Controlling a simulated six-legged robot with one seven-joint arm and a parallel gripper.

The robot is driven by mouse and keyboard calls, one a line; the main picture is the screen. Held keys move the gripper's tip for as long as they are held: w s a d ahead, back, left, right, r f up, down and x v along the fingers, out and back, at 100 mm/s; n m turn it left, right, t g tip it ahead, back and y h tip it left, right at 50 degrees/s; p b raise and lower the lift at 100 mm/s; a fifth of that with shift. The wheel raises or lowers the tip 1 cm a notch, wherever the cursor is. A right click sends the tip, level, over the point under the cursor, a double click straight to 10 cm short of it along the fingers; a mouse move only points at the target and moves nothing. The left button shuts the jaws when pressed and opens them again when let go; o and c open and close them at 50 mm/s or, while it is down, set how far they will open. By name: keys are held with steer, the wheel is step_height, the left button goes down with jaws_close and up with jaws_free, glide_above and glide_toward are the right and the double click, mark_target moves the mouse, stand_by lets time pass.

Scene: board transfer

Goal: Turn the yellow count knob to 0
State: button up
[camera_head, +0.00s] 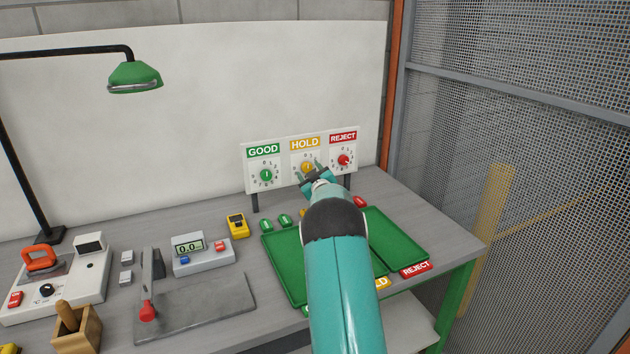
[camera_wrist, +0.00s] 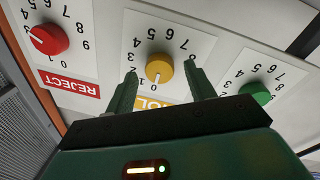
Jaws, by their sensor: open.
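The yellow count knob (camera_head: 306,167) is on the middle dial, under the HOLD label (camera_head: 305,144), on the white panel. In the wrist view, which shows the panel upside down, the yellow knob (camera_wrist: 159,66) lies between the two fingers of my gripper (camera_wrist: 160,76). Its white mark points down in that picture, toward the low numbers; the exact number is hard to tell. My gripper (camera_head: 309,173) is open in front of the knob, one finger on each side, with a visible gap on both sides. My gripper partly hides the dial's lower part in the head view.
The green GOOD knob (camera_head: 266,175) and red REJECT knob (camera_head: 344,160) flank the yellow one closely. Green trays (camera_head: 399,238) lie on the table below the panel. A scale display (camera_head: 189,247) and a lamp (camera_head: 135,77) stand left. A mesh fence (camera_head: 540,140) is at right.

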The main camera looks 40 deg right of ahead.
steer(key=v, duration=1.3)
steer(key=shift+s, duration=0.2)
steer(key=shift+a, duration=0.15)
steer(key=s+a+r+m+g+y, duration=0.1)
steer(key=s+a+r+g, duration=0.3)
steer(key=a, duration=0.7)
steer(key=s+a+r+m+g+y, duration=0.1)
steer(key=a+r+m, duration=0.1)
steer(key=a+r, duration=0.6)
steer(key=s+a+f+g+y, duration=0.2)
steer(key=s+a+f+g, duration=0.1)
steer(key=s+a, duration=0.9)
steer(key=s+a+f+n+g+y, duration=0.1)
steer(key=s+a+f+g+y, duration=0.1)
steer(key=s+a, duration=1.1)
steer(key=shift+s+a+f+n+g+y, duration=0.3)
steer(key=shift+s+a+f+g, duration=0.05)
steer(key=shift+s+g, duration=0.6)
steer(key=shift+d, duration=0.1)
